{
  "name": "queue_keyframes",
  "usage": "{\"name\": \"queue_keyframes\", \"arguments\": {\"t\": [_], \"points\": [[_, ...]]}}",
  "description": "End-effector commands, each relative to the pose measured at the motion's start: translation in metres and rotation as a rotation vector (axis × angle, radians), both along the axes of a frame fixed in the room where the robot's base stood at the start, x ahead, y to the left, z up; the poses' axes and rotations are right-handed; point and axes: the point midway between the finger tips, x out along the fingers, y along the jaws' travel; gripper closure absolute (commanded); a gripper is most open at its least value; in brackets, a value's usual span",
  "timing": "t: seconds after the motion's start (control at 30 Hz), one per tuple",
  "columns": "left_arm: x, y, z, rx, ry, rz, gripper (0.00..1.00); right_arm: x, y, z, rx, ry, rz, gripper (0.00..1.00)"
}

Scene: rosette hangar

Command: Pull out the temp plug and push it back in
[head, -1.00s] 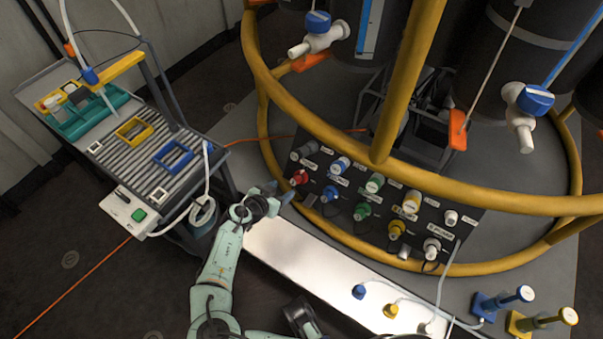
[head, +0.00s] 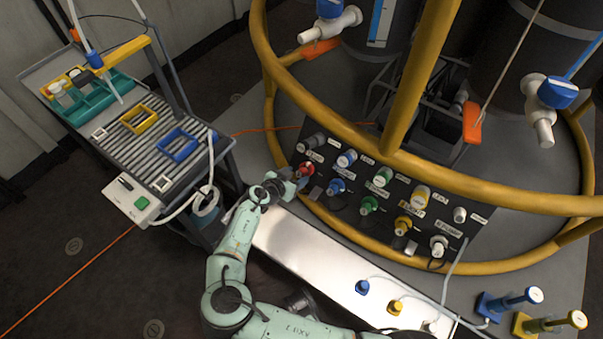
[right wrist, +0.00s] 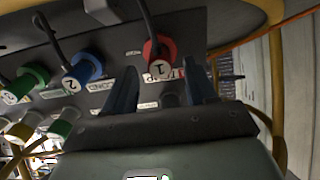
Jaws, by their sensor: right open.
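The temp plug is red, marked 1 (head: 305,169), and sits in the left end of the dark connector panel (head: 335,205). In the right wrist view the red plug (right wrist: 160,52) shows close by, with an upside-down label under it. My right gripper (head: 290,180) is open just beside the red plug in the head view. In the right wrist view its two blue fingers (right wrist: 160,68) stand apart, with the plug seen between and just past their tips. I cannot tell whether they touch it. My left gripper is not in view.
Blue (head: 336,186), green (head: 369,205) and yellow (head: 403,225) plugs line the panel to the right. A yellow rail (head: 480,197) curves above it. A bench with trays (head: 140,125) stands left.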

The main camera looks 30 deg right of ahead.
Motion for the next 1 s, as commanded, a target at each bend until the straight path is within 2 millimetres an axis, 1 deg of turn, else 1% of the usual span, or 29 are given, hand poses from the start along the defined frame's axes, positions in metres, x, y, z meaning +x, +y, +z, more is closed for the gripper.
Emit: {"name": "queue_keyframes", "arguments": {"t": [0.03, 0.17, 0.3, 0.4, 1.0], "points": [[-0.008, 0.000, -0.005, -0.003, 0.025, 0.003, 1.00, 0.002, -0.005, -0.005, 0.000, 0.000, -0.001, 0.44], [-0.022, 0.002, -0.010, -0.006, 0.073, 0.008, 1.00, 0.006, -0.014, -0.010, 0.000, 0.000, 0.000, 0.44], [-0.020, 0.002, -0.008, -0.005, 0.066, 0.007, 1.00, 0.009, -0.023, -0.016, -0.001, 0.001, 0.000, 0.44], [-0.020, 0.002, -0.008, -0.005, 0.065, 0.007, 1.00, 0.011, -0.026, -0.018, -0.001, 0.001, 0.000, 0.44], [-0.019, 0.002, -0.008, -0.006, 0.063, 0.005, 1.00, 0.011, -0.027, -0.019, 0.000, 0.001, 0.001, 0.44]]}}
